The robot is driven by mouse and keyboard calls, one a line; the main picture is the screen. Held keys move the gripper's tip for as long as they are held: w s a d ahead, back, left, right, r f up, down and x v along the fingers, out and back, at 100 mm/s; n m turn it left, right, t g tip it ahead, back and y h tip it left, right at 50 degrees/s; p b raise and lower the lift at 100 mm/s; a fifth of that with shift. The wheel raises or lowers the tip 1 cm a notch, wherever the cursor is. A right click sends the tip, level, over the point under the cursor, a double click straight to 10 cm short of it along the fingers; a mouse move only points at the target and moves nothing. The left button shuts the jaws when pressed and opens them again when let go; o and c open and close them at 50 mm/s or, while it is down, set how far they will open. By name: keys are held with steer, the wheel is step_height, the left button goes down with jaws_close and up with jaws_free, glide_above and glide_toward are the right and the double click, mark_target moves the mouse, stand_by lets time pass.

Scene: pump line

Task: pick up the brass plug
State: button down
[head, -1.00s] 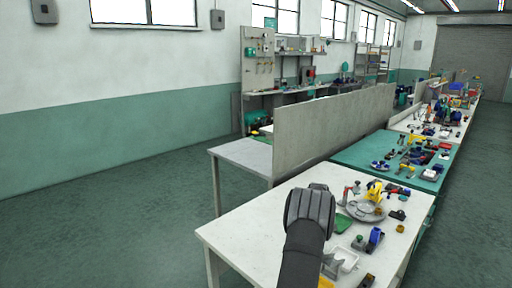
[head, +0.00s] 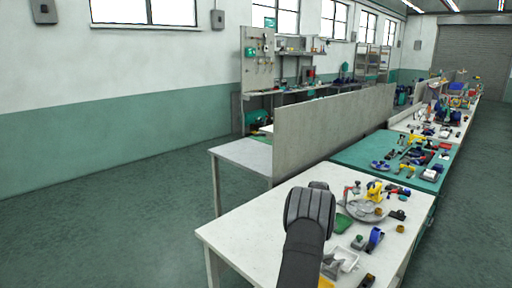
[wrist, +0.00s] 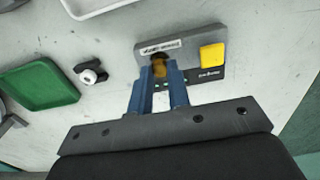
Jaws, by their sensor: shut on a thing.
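My gripper (wrist: 160,73) has two blue fingers, and they are shut on the brass plug (wrist: 160,69). The plug is small and golden-brown, and the fingers cover its sides. It sits in front of a grey block (wrist: 190,46) with a white label strip and a yellow square part (wrist: 212,56). I cannot tell whether the plug touches the block or is clear of it. In the head view my arm hides the fingers and the plug.
In the wrist view a green tray (wrist: 42,86) lies at left, with a small black-and-white part (wrist: 92,76) beside it and a white tray (wrist: 85,12) at the top edge. In the head view the white table (head: 245,235) is bare at left; several parts crowd its right side.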

steer(key=shift+r, duration=0.4)
steer(key=shift+r, duration=2.1)
